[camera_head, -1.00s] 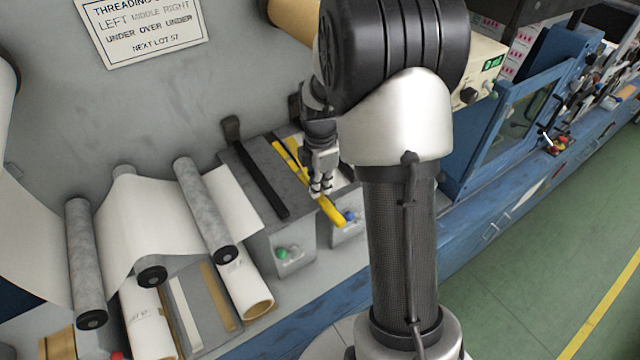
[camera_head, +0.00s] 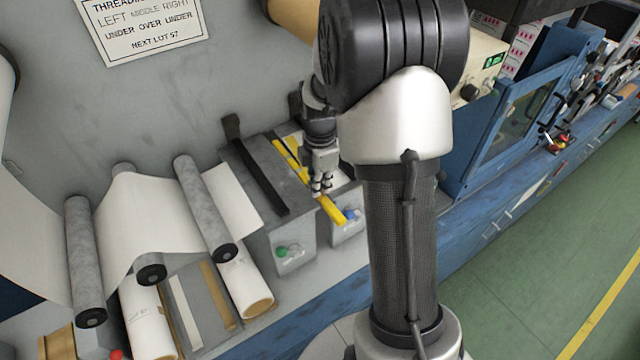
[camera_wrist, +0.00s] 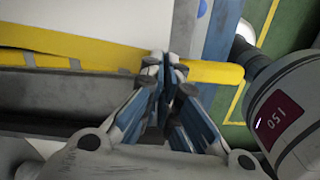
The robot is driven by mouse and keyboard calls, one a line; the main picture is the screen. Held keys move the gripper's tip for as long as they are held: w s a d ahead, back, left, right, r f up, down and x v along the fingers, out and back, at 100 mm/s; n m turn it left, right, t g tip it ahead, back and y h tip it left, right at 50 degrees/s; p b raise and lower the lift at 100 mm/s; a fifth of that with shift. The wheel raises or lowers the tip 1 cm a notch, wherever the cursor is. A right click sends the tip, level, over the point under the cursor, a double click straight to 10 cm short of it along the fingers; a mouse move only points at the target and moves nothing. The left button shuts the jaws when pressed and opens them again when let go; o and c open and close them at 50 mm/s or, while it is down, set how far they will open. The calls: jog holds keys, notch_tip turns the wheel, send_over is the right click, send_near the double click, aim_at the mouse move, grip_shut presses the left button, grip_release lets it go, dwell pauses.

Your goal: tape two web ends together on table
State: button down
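The grey splice table (camera_head: 262,182) has a black bar (camera_head: 262,178) on its left part. A long yellow strip (camera_head: 332,211) crosses its right part, with pale web (camera_head: 344,180) beside it. Another pale web (camera_head: 232,196) comes over rollers and ends at the table's left side. My gripper (camera_head: 321,188) points down at the yellow strip. In the wrist view my fingertips (camera_wrist: 167,68) are close together over the yellow strip (camera_wrist: 215,73), hiding part of it. White web (camera_wrist: 85,22) lies beyond. I cannot tell whether the fingers pinch anything or touch the strip.
A sign (camera_head: 140,28) hangs on the wall behind. The blue machine (camera_head: 505,130) stands at right.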

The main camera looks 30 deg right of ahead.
jog(key=c, duration=1.8)
grip_release()
